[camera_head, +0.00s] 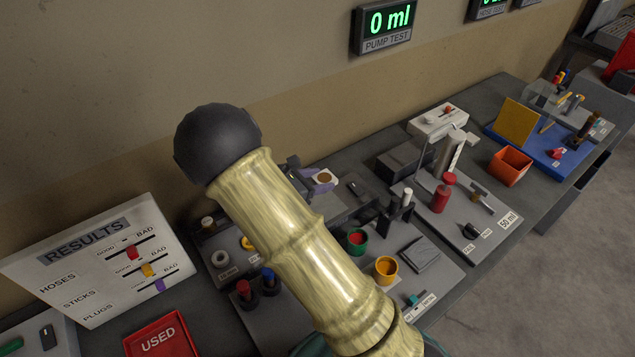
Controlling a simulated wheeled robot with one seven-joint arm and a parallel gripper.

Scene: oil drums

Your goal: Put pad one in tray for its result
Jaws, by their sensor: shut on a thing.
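My gripper (308,180) shows only in part beyond my pale yellow arm, which hides much of it. Its jaws appear shut on a small white pad (325,178) with a brown round spot, above the grey bench area. No number is readable on the pad. A red tray (160,336) marked USED lies at the lower left, in front of the results board, and is cut by the frame edge. An orange square open box (511,166) stands at the right. I cannot tell which container stands for which result.
A white RESULTS board (105,258) with sliders leans at the left. Red-and-green (357,240) and yellow (386,269) cups stand right of my arm. A pump test rig (447,165) and a blue board (560,145) with small parts crowd the bench to the right.

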